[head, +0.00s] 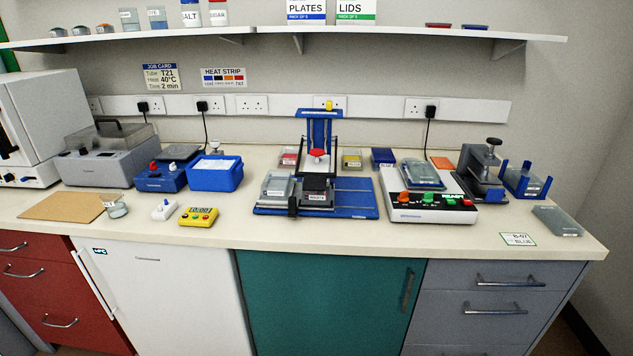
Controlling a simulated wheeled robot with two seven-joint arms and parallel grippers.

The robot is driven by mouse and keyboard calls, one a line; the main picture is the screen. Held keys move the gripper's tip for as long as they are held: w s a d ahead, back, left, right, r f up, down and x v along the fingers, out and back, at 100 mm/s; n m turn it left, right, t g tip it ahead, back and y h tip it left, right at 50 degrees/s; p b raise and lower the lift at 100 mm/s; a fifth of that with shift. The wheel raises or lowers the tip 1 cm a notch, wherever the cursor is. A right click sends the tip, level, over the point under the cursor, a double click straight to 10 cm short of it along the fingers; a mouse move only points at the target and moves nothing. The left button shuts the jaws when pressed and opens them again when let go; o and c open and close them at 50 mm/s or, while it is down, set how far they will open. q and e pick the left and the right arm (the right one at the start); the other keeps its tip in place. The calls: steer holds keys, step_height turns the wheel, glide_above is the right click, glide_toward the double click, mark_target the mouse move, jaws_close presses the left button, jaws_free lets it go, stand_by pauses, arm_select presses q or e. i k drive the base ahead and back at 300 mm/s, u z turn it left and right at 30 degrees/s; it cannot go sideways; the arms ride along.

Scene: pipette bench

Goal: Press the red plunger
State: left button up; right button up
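A red plunger (317,153) sits at the upper front of a blue press-like pipetting device (320,127) in the middle of the bench. The device has a yellow part on top and dark side arms, and stands on a blue base plate (353,199). A dark block with a small label is below the plunger, and a grey plate (277,186) lies on the base to its left. Neither of my grippers shows in the head view.
A blue tub (216,174), blue heater box (162,176) and yellow timer (198,216) stand to the left. A white device with coloured knobs (431,208) and a dark clamp (484,172) stand to the right. A shelf (380,36) runs above. The front bench strip is mostly clear.

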mark_target(316, 152)
steer(key=u, duration=0.05)
steer(key=k, duration=0.65)
steer(key=z, duration=0.55)
steer(key=i, duration=1.5)
steer(key=z, duration=0.1)
